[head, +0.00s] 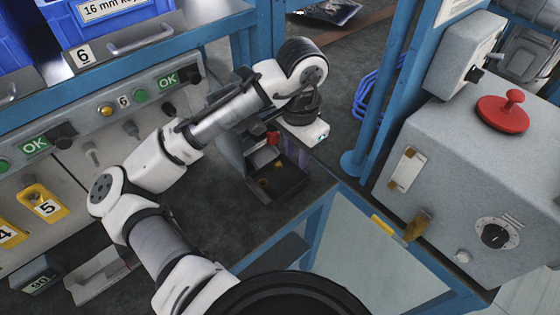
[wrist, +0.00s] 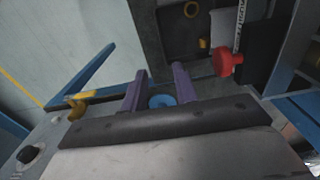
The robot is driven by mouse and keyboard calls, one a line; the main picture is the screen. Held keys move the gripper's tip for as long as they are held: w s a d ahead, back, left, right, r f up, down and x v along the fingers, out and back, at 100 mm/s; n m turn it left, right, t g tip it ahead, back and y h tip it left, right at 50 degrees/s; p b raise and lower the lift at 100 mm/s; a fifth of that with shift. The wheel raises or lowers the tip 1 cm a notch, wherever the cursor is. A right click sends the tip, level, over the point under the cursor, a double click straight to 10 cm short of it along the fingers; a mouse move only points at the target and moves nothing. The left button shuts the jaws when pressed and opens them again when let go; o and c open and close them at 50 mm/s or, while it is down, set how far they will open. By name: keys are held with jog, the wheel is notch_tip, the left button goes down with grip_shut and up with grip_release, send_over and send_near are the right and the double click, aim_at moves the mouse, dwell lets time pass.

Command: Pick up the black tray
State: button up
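The black tray (head: 286,187) sits at the edge of the bench, below and left of my gripper in the head view. A small yellowish piece lies in it. In the wrist view the tray (wrist: 178,38) shows dark at the top, with a yellow ring and another yellow piece inside. My gripper (head: 298,160) hangs beside the tray, apart from it. In the wrist view its two purple fingers (wrist: 158,76) are spread, with nothing between them. My wrist hides part of the surroundings behind the tray in the head view.
A red knob (wrist: 228,62) on a grey fixture stands close to the tray. A grey control box (head: 455,165) with a red handle (head: 502,112) stands at right. A blue post (head: 385,90) rises behind. A blue-framed glassy panel (head: 350,250) lies in front.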

aim_at(278, 179)
notch_tip(278, 179, down, 8)
jog(key=shift+a+r, duration=0.1)
jog(key=shift+r, duration=0.1)
jog(key=shift+a+f+p, duration=0.1)
jog(key=shift+f+p, duration=0.6)
jog(key=shift+f, duration=2.4)
grip_shut()
